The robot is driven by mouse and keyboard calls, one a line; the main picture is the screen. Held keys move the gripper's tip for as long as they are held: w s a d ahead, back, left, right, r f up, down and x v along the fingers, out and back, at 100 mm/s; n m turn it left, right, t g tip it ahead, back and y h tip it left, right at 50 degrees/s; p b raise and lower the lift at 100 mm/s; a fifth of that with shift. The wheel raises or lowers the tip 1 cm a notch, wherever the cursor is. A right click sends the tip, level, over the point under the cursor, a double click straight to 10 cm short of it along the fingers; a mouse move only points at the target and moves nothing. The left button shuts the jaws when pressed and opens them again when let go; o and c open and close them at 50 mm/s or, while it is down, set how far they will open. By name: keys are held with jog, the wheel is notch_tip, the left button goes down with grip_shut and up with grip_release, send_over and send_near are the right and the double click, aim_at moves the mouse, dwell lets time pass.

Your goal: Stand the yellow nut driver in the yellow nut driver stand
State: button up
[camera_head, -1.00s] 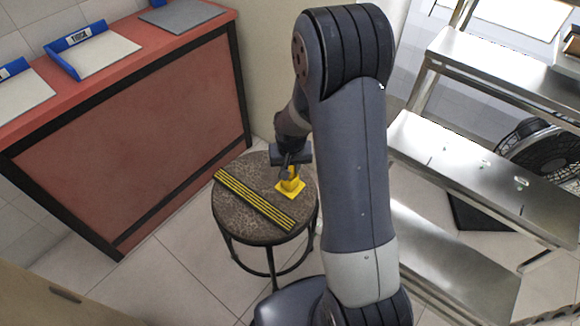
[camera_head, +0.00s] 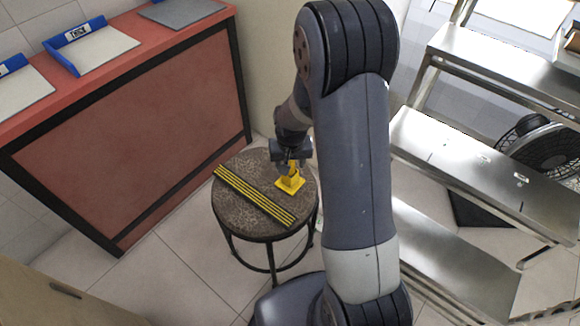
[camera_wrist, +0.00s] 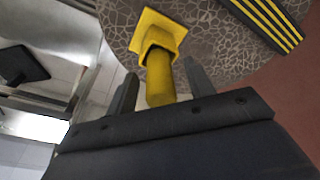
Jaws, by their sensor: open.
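The yellow nut driver stand (camera_head: 289,184) sits on the round stool, its square base flat on the seat. The yellow nut driver (camera_head: 294,167) is upright in the stand's collar, its handle pointing up toward my gripper. In the wrist view the stand (camera_wrist: 172,27) shows with the nut driver (camera_wrist: 160,82) rising out of it. My gripper (camera_wrist: 159,70) is open, one finger on each side of the handle, with visible gaps. In the head view my gripper (camera_head: 291,163) is just above the stand; the driver is partly hidden by it.
The stool (camera_head: 240,205) has a black-and-yellow striped strip (camera_head: 255,195) lying across its seat, left of the stand. A red counter (camera_head: 140,130) with blue trays (camera_head: 85,52) is at the left. Metal shelves (camera_head: 470,165) and a black fan (camera_head: 545,148) are at the right.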

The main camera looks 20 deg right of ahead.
notch_tip(320, 180, up, 10)
jog(key=s+p, duration=0.1)
jog(key=shift+s+a+f+p, duration=0.15)
jog(key=shift+s+p, duration=0.15)
jog(key=f, duration=0.3)
jog(key=w+f+b, duration=0.1)
jog(key=f, duration=0.3)
jog(key=f+b, duration=0.1)
jog(key=f, duration=0.3)
jog(key=shift+w, duration=0.4)
jog(key=shift+r, duration=0.35)
